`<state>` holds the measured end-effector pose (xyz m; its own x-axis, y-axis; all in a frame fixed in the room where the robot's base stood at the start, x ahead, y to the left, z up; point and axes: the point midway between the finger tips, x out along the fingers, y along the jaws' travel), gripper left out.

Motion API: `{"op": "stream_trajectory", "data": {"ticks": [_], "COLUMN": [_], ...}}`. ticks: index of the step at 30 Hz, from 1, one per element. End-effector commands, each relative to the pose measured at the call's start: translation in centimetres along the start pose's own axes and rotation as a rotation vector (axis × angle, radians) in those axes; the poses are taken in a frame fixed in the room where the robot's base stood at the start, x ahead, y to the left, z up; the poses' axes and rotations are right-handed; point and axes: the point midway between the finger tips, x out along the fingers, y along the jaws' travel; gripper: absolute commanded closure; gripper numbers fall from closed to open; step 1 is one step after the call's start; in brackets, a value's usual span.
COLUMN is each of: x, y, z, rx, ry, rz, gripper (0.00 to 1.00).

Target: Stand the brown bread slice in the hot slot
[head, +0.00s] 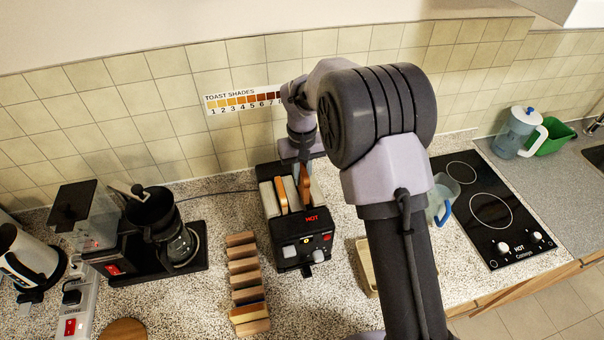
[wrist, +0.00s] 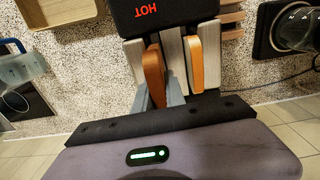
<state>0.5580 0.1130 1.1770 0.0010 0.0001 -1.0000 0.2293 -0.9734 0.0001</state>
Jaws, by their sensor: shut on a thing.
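The black toaster (head: 300,237) stands on the counter with its HOT label towards the right in the head view. The brown bread slice (head: 305,187) is upright over the right-hand slot, on the HOT side; it also shows in the wrist view (wrist: 153,76). My gripper (head: 304,160) is shut on its far end, with a finger on each side in the wrist view (wrist: 158,96). I cannot tell how deep the slice sits. A lighter orange-tan slice (head: 291,193) stands in the left slot, also in the wrist view (wrist: 195,63).
A wooden rack (head: 243,267) holding a slice stands left of the toaster. A tan tray (head: 365,268) lies to its right, partly behind my arm. A coffee maker (head: 165,240) stands further left, and a black hob (head: 490,210) lies right. The tiled wall is close behind.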

Motion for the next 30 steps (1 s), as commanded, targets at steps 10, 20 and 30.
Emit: {"op": "stream_trajectory", "data": {"ticks": [10,20,30], "x": [3.2,5.8,6.0], "y": [0.0,0.0,0.0], "z": [0.0,0.3,0.4], "rx": [0.0,0.0,0.001], "ry": [-0.001,-0.01,-0.014], "rz": [0.0,0.0,-0.001], "gripper": [1.0,1.0,0.69]}}
